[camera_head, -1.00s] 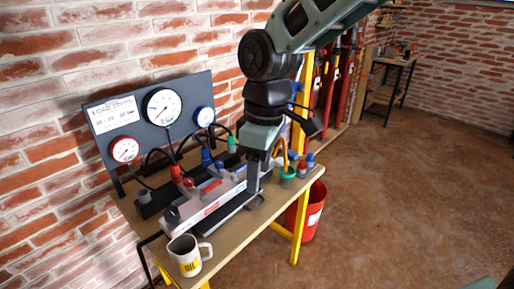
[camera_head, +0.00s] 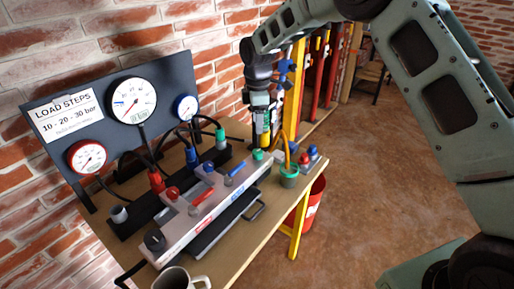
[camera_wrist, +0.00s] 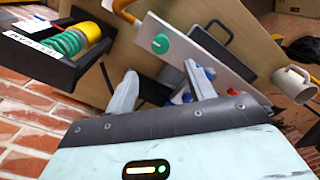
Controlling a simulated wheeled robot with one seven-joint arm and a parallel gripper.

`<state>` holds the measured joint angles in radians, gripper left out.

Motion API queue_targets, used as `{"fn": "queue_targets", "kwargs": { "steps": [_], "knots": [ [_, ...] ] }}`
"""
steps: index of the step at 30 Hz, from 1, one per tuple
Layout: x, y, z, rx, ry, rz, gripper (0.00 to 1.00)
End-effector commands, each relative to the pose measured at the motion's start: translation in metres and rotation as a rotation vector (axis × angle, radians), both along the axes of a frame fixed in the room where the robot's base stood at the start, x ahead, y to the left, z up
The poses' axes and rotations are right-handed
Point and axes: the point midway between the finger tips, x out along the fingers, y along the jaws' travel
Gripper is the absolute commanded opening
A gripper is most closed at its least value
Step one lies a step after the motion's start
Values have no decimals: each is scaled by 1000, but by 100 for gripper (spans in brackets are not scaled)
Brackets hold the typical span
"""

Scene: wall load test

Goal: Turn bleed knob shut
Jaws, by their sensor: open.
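A pale grey valve block (camera_head: 205,212) lies along the bench. It carries a green round knob (camera_head: 257,155) at its far right end, red and blue levers, and a dark knob (camera_head: 155,240) at its near left end. No legible label shows which knob is the bleed knob. In the wrist view the green knob (camera_wrist: 160,44) has a pale mark and sits beyond my fingertips, apart from them. My gripper (camera_wrist: 162,82) is open, with no knob between its fingers.
A gauge panel (camera_head: 60,85) stands against the brick wall, with hoses to couplings behind the block. A mug (camera_head: 175,279) stands at the near end.

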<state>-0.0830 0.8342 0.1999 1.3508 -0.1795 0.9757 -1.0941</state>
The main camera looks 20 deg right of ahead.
Motion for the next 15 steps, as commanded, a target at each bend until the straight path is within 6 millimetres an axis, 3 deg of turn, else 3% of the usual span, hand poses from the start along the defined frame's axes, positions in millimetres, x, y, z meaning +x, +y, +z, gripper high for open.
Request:
{"fn": "queue_targets", "kwargs": {
  "steps": [9,15],
  "knots": [
    [-1,1,-66,-1,3,1,54],
    [0,1,-98,1,1,1,54]
  ]
}}
